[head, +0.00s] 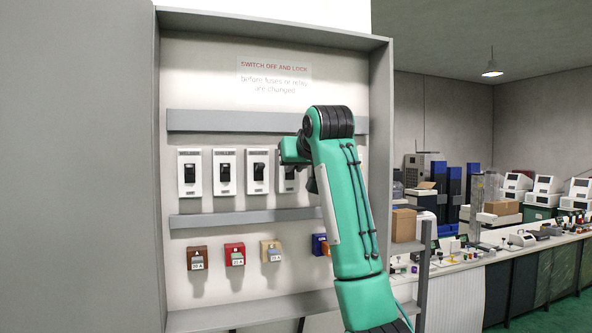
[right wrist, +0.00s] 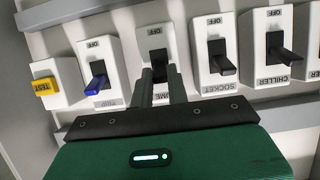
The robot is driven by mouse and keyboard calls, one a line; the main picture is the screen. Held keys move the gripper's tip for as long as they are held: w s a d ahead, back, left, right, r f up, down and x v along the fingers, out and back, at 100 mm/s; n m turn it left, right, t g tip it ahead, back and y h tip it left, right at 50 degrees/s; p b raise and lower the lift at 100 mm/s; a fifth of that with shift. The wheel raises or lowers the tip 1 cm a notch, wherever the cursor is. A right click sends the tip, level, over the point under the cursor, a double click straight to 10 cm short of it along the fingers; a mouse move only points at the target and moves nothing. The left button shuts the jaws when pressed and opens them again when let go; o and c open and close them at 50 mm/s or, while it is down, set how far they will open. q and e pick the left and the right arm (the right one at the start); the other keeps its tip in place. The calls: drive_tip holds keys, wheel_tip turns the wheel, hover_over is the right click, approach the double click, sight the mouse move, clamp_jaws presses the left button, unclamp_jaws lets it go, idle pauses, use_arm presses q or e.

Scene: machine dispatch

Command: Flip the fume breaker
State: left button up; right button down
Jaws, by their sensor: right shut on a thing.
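The fume breaker (right wrist: 158,38) is a white housing with a dark lever, in the middle of the row in the right wrist view. It is labelled OFF at one end, and its name at the other end is partly covered. In the head view its housing (head: 288,183) is the fourth in the row, partly behind my arm. My right gripper (right wrist: 159,78) has its two dark fingers together at this lever and is shut on it. My arm hides most of this contact in the head view. My left gripper is not in view.
The socket breaker (right wrist: 216,58) and chiller breaker (right wrist: 277,45) stand on one side. A blue-levered breaker (right wrist: 98,75) and a yellow test button (right wrist: 45,87) are on the other. Fuses, including a red one (head: 234,254), sit below. The cabinet wall (head: 380,100) rises right of my arm.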

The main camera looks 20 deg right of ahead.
drive_tip(key=shift+r+g, duration=0.25)
drive_tip(key=shift+g, duration=0.25)
drive_tip(key=c, duration=1.4)
unclamp_jaws()
drive_tip(key=shift+w, duration=0.1)
drive_tip(key=shift+o, duration=0.2)
drive_tip(key=b+v, duration=0.7)
drive_tip(key=v, duration=0.6)
drive_tip(key=shift+s+r, duration=0.2)
drive_tip(key=shift+s, duration=0.1)
